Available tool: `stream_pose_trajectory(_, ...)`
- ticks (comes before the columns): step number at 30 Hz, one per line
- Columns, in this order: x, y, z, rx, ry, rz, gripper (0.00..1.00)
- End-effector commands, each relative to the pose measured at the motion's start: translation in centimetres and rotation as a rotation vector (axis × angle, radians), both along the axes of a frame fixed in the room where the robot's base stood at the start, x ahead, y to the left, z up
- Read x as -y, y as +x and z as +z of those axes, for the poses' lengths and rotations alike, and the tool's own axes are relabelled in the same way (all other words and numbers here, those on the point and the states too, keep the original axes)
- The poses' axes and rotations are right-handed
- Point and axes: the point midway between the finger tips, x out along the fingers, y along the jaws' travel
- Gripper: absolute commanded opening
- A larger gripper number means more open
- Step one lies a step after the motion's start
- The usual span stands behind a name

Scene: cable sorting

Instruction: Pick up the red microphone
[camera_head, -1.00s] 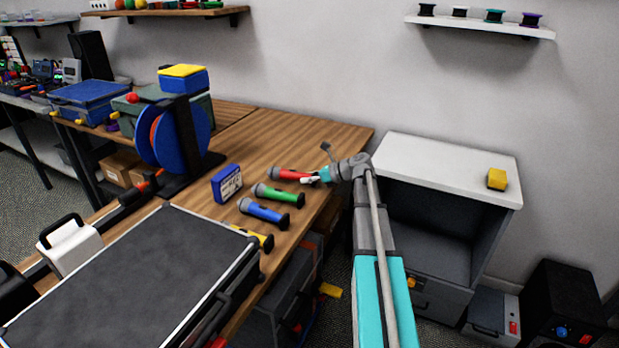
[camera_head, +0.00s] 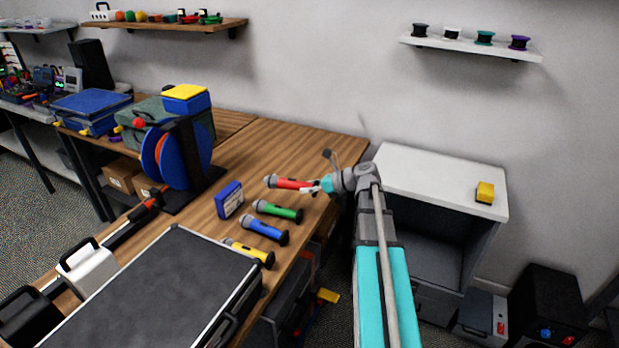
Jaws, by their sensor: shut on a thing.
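The red microphone (camera_head: 290,184) is at the far end of a row of microphones over the wooden table, its grey head pointing left. My gripper (camera_head: 310,189) comes in from the right and is shut on its right end. I cannot tell clearly whether the microphone is clear of the table top. The tail end of the microphone is partly hidden by my gripper.
Green (camera_head: 278,211), blue (camera_head: 264,229) and yellow (camera_head: 249,252) microphones lie nearer on the table (camera_head: 285,143). A blue box (camera_head: 229,200) stands left of them. A black case (camera_head: 160,290) fills the front. A white cabinet (camera_head: 440,183) stands right.

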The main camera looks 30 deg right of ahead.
Motion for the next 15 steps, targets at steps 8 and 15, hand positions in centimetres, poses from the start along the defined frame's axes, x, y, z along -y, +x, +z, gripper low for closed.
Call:
stream_pose_trajectory(8, -1.3, -3.3, 1.7, 0.001, 0.001, 0.001, 0.00)
stream_pose_trajectory(15, -1.5, -4.0, 1.9, 0.001, 0.001, 0.000, 0.00)
